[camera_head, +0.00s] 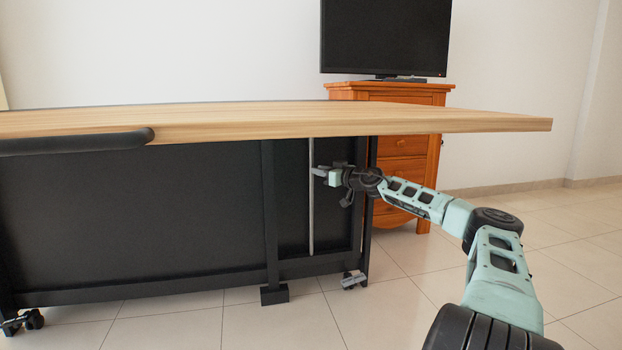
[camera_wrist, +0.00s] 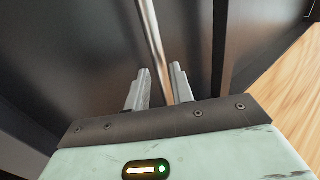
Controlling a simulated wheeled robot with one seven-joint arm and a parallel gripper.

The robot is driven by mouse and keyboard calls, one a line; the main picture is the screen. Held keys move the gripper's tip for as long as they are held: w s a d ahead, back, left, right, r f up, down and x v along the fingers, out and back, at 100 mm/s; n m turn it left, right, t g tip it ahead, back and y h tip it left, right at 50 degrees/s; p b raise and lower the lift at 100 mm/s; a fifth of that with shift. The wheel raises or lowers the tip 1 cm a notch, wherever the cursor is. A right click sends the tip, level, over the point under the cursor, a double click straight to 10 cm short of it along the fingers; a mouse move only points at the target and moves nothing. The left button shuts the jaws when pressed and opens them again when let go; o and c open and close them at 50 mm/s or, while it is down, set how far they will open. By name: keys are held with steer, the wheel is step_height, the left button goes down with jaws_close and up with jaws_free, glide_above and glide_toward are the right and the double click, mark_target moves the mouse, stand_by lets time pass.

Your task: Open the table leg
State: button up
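The table has a pale wooden top (camera_head: 300,118) and a black panelled frame below it. A black upright leg (camera_head: 270,215) stands on a block foot under the top. A thin vertical metal rod (camera_head: 311,205) stands to its right, and it also shows in the wrist view (camera_wrist: 153,30). My gripper (camera_head: 316,172) is beneath the tabletop, beside the rod in the head view. In the wrist view my gripper (camera_wrist: 161,70) has its two fingers apart, with the rod showing in the gap between them. I cannot tell whether either finger touches the rod.
A dark rounded bar (camera_head: 75,143) runs along the table's left front. Casters (camera_head: 352,280) stand at the frame's lower corners. An orange wooden cabinet (camera_head: 405,147) with a black screen (camera_head: 385,35) stands behind. The tiled floor at right is clear beyond my arm.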

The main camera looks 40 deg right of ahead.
steer(key=shift+w+a+b, duration=0.1)
steer(key=shift+w+b, duration=0.85)
steer(key=shift+w, duration=1.4)
jaws_close()
steer(key=shift+s+r+p, duration=0.1)
steer(key=shift+s+p, duration=0.05)
steer(key=shift+p, duration=0.2)
